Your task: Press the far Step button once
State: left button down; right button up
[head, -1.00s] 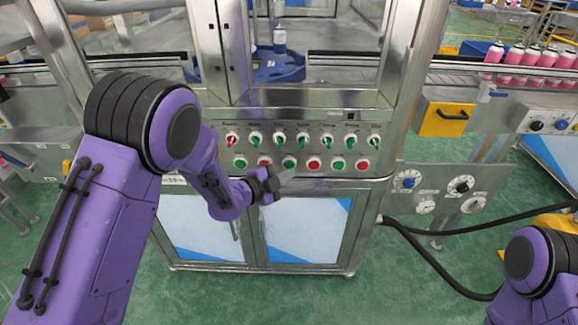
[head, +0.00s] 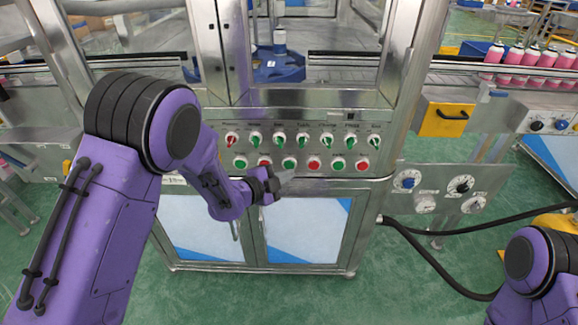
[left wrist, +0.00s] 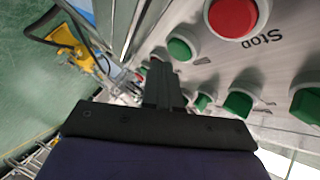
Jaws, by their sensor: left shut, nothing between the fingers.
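The control panel (head: 395,146) has a lower row of alternating green and red round buttons and an upper row of selector switches. Labels in the head view are too small to read, so I cannot tell which button is Step. My left gripper (head: 287,178) is shut and empty, just below the middle green button (head: 289,163) and left of a red button (head: 314,163). In the left wrist view its closed fingers (left wrist: 158,72) point along the panel; a green button (left wrist: 182,48) is close by, and a red button (left wrist: 235,15) has a label reading Stop. Contact with a button cannot be made out. My right gripper is out of view.
Selector switches (head: 303,139) stand above the buttons. Cabinet doors (head: 305,230) are below. A side panel with knobs (head: 440,190) and black hoses (head: 430,262) are at right. A conveyor with pink cans (head: 530,58) is behind.

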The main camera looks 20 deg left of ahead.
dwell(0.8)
pick_arm(q)
jog(key=shift+w+a, duration=0.1)
jog(key=shift+w, duration=0.35)
jog(key=shift+w+a, duration=0.1)
jog(key=shift+w, duration=0.25)
dwell(0.4)
jog(key=shift+s, duration=0.1)
jog(key=shift+s+d, duration=0.2)
jog(key=shift+s, duration=0.5)
jog(key=s, duration=0.2)
jog(key=s+d, duration=0.1)
jog(key=s, duration=0.1)
jog(key=shift+s+d, duration=0.2)
jog(key=shift+s, duration=0.2)
dwell(0.7)
